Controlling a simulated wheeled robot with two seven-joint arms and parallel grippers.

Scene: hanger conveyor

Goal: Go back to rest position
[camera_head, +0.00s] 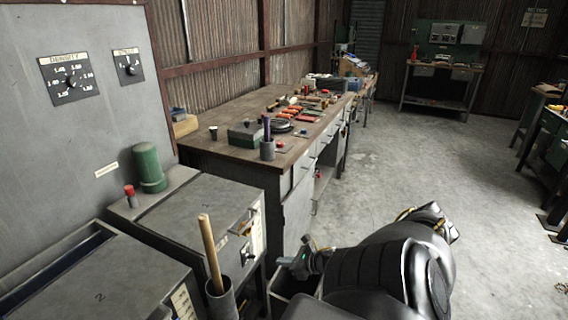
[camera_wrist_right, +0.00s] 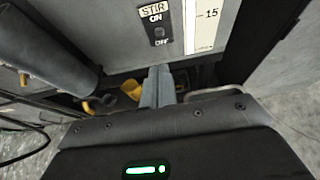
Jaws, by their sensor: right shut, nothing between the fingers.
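My right gripper (camera_head: 285,262) is low in the head view, beside the front of the grey tank cabinet (camera_head: 205,215). My black right arm reaches to it from the lower right. In the right wrist view the two grey fingers (camera_wrist_right: 157,88) are together, with nothing between them. Beyond the fingertips is a grey panel with a STIR ON/OFF switch (camera_wrist_right: 158,32) and a white level scale (camera_wrist_right: 203,22). I cannot tell whether the fingers touch the panel. My left gripper does not show in either view.
A wooden stick (camera_head: 209,250) stands in a dark cylinder (camera_head: 221,300) left of the gripper. A grey control panel (camera_head: 75,130) rises at left. A cluttered workbench (camera_head: 225,155) stands behind. Open concrete floor (camera_head: 400,165) lies to the right.

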